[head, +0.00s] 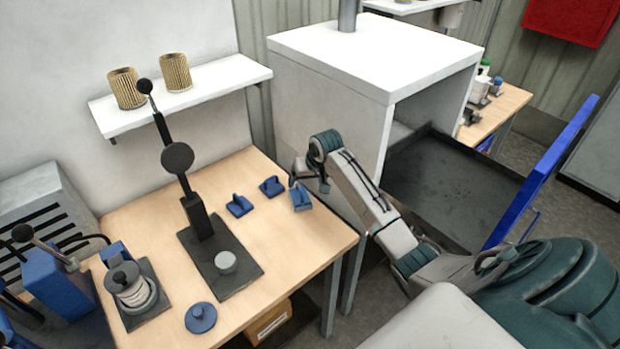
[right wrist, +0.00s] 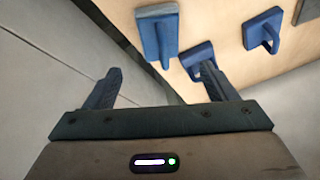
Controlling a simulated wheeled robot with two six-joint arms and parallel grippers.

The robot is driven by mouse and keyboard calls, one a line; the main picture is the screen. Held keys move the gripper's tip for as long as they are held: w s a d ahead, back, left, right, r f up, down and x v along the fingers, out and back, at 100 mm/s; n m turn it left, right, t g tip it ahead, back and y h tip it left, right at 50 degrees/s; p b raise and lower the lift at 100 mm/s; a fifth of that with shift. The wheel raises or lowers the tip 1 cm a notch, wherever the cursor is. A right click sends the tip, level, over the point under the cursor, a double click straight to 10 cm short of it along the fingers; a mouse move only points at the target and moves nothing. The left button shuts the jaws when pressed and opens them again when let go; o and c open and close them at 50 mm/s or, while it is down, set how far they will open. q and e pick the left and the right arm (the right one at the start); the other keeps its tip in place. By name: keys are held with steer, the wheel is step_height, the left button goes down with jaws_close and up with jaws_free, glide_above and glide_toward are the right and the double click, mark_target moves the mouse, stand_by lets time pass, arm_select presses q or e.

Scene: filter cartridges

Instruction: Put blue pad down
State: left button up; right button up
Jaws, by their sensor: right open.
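Three blue pads with upright handles are on the wooden table. One pad (head: 300,200) is near the table's right edge, one (head: 271,186) is to its left, and one (head: 239,206) is further left. In the right wrist view, blue pads show at the top left (right wrist: 157,30), centre (right wrist: 196,54) and right (right wrist: 262,28). My right gripper (head: 312,178) is above the table's right edge, close to the rightmost pad. Its fingers (right wrist: 158,88) are spread and nothing is between them. The right finger partly covers the centre pad. My left gripper is not in view.
A black lever press (head: 220,262) stands mid-table, with a round blue disc (head: 201,317) in front. A wall shelf (head: 190,92) holds two tan cartridges. A white cabinet (head: 330,90) with an open dark interior stands behind my right arm. Bare table lies between the press and the pads.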

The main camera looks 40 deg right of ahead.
steer(key=shift+v, duration=1.65)
